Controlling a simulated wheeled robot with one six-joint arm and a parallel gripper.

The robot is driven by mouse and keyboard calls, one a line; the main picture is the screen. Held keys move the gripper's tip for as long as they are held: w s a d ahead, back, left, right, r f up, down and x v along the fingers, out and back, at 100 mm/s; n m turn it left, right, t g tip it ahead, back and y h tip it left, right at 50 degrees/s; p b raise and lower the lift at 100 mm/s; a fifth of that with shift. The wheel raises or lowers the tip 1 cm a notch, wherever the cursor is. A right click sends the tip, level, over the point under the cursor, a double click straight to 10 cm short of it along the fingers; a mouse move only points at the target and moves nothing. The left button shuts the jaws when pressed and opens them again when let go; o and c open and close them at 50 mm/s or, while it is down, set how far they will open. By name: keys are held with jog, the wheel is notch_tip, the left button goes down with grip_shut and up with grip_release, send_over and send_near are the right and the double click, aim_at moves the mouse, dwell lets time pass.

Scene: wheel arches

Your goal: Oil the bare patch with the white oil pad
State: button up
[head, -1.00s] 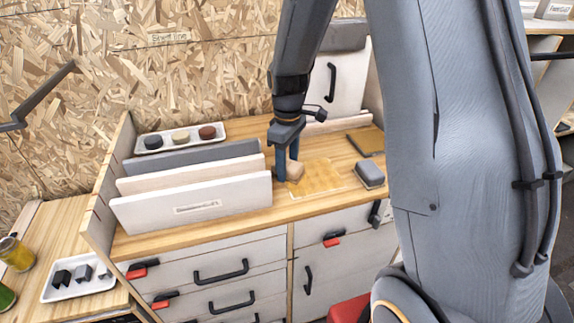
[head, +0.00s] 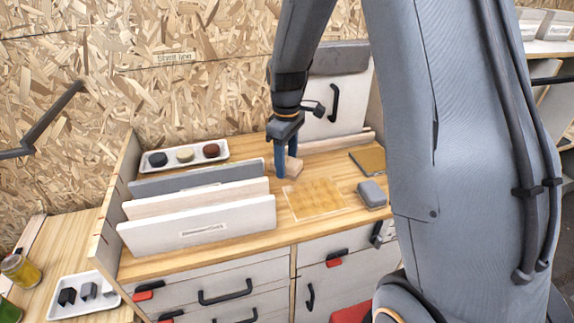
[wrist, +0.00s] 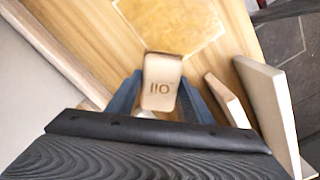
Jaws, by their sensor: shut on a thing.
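My gripper (head: 287,172) is shut on a small beige pad (head: 294,167). In the wrist view the pad (wrist: 161,75) sits between my blue fingers and carries the marking "OIL", upside down. The patch (head: 316,198) is a golden, blotchy area with a pale outline on the wooden bench top. In the head view the pad is behind and left of the patch, and it looks raised off the bench. In the wrist view the patch (wrist: 172,22) lies beyond the pad. The pad's underside is hidden.
A grey block (head: 371,193) stands right of the patch, and a flat brown sheet (head: 369,160) lies behind it. Upright panels (head: 200,223) stand to the left. A white tray (head: 219,147) with three round pieces is at the back left.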

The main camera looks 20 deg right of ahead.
jog(key=shift+r+p, duration=0.8)
jog(key=shift+r, duration=0.55)
jog(key=shift+s, duration=0.15)
